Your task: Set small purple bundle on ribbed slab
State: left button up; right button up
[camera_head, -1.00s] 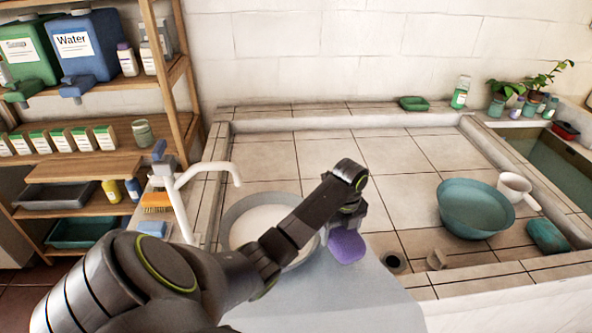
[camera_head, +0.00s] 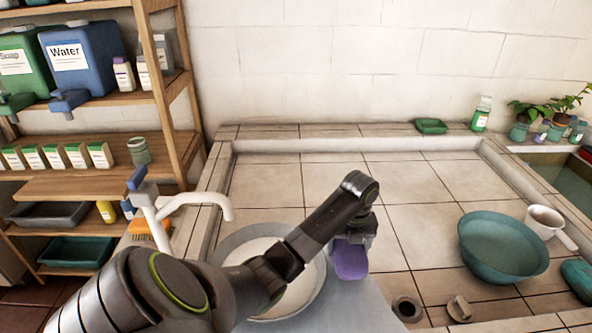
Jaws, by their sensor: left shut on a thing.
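The small purple bundle (camera_head: 350,262) hangs below my left gripper (camera_head: 352,243), which is shut on it. My left arm reaches in from the lower left, over the white-filled grey basin (camera_head: 232,243). The bundle shows just right of the basin, at the far edge of a pale blue-grey slab (camera_head: 355,308). I cannot make out ribs on this slab, and its near part leaves the picture. Whether the bundle touches it is unclear. My right gripper is out of view.
A white tap (camera_head: 190,204) stands left of the basin. A teal bowl (camera_head: 503,250) and a white mug (camera_head: 543,220) are at right. A drain ring (camera_head: 407,308) and a small plug (camera_head: 459,308) lie right of the slab. The tiled middle is clear.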

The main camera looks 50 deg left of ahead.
pick_arm(q)
jog(key=shift+f, duration=0.3)
notch_tip(320, 180, down, 2)
jog(key=b, duration=0.2)
jog(key=shift+w+f+b, duration=0.1)
jog(key=shift+f+b, duration=0.05)
jog(key=shift+b, duration=0.2)
notch_tip(320, 180, down, 3)
jog(key=shift+f, duration=0.1)
notch_tip(320, 180, down, 4)
jog(key=shift+f, duration=0.1)
jog(key=o, duration=0.8)
